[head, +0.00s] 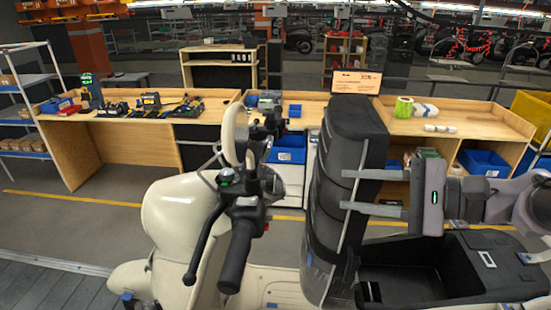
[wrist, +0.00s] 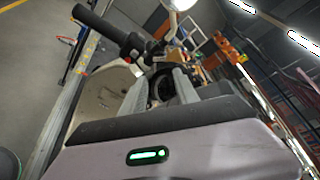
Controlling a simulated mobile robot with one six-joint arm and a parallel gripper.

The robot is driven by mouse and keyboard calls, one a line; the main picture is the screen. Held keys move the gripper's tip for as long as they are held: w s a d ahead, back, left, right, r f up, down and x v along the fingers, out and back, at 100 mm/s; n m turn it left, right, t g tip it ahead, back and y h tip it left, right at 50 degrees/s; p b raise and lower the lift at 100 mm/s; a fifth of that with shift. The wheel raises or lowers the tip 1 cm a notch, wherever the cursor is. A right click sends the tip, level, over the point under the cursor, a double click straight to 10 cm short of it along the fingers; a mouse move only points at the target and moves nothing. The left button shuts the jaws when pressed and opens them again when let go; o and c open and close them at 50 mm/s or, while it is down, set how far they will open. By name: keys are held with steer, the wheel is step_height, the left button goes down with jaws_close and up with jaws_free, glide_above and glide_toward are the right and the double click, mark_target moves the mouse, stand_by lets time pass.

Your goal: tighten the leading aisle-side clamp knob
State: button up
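A cream scooter (head: 180,215) stands on the slats, with its handlebar grip (head: 236,255) toward me. No clamp knob can be made out for certain. A small blue part (head: 128,298) shows low by the scooter's front fender, and I cannot tell if it is a knob. My gripper (head: 342,190) comes in from the right at seat height. Its two fingers are apart with nothing seen held between them. They overlap the upright black seat (head: 350,130) in the head view, and I cannot tell if they touch it. The handlebar grip also shows in the wrist view (wrist: 98,24).
An open black storage bin (head: 430,272) lies below my gripper. The slat conveyor deck (head: 40,288) shows at lower left. Wooden workbenches (head: 120,130) with tools and blue bins (head: 288,150) stand across the aisle. The grey aisle floor (head: 70,220) is clear.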

mark_target(274, 183)
steer(key=p+x, duration=0.1)
steer(key=x, duration=1.3)
steer(key=shift+s+a, duration=0.1)
steer(key=shift+f, duration=0.1)
jaws_close()
